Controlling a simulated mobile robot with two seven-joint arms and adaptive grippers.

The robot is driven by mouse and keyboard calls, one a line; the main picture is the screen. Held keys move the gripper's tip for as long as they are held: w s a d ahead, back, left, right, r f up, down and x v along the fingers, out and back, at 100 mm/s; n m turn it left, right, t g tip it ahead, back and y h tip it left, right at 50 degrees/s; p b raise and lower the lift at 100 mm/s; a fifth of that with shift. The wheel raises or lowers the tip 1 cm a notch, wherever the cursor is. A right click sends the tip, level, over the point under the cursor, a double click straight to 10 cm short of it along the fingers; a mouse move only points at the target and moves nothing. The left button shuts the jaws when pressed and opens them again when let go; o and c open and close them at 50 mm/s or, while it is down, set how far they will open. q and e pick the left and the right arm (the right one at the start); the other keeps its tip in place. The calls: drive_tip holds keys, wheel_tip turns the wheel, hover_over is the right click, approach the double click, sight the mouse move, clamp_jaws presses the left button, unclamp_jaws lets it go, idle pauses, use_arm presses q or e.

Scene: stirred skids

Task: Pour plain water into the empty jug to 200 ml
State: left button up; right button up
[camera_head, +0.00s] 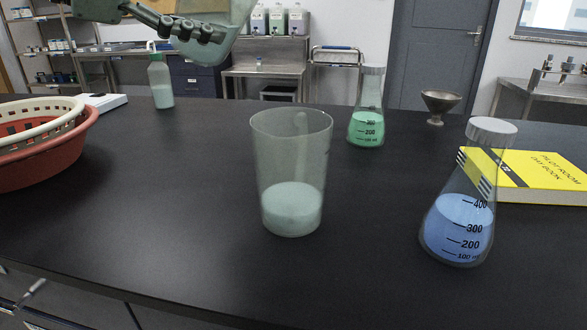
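A clear, tapered jug (291,150) stands upright on the black bench in the middle. It holds pale, almost colourless liquid (292,208) in roughly its lower third. Its scale marks are too faint to read. My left gripper (205,30) is at the top left, above and behind the jug. It appears shut on a translucent vessel (212,50), which is cut off by the top edge. Pale liquid shows in the low part of that vessel, apart from the jug. My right gripper is not in view.
A flask of blue liquid (458,225) stands at right front, a flask of green liquid (366,128) behind. A yellow book (540,170), metal funnel (440,103), pale bottle (160,80) and stacked baskets (45,150) surround the jug.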

use_arm(q)
drive_tip(key=shift+n+h, duration=0.4)
drive_tip(key=shift+n, duration=0.3)
drive_tip(key=r, duration=0.1)
drive_tip(key=w+a+r, duration=0.1)
drive_tip(key=a+r, duration=0.1)
drive_tip(key=shift+w+r, duration=0.1)
drive_tip(key=shift+w, duration=0.3)
drive_tip(key=w+a+r+n+h, duration=0.2)
drive_tip(key=w+a+r+n, duration=0.1)
drive_tip(key=w+a+n, duration=0.2)
drive_tip(key=shift+a+h, duration=0.3)
drive_tip(key=shift+a, duration=0.2)
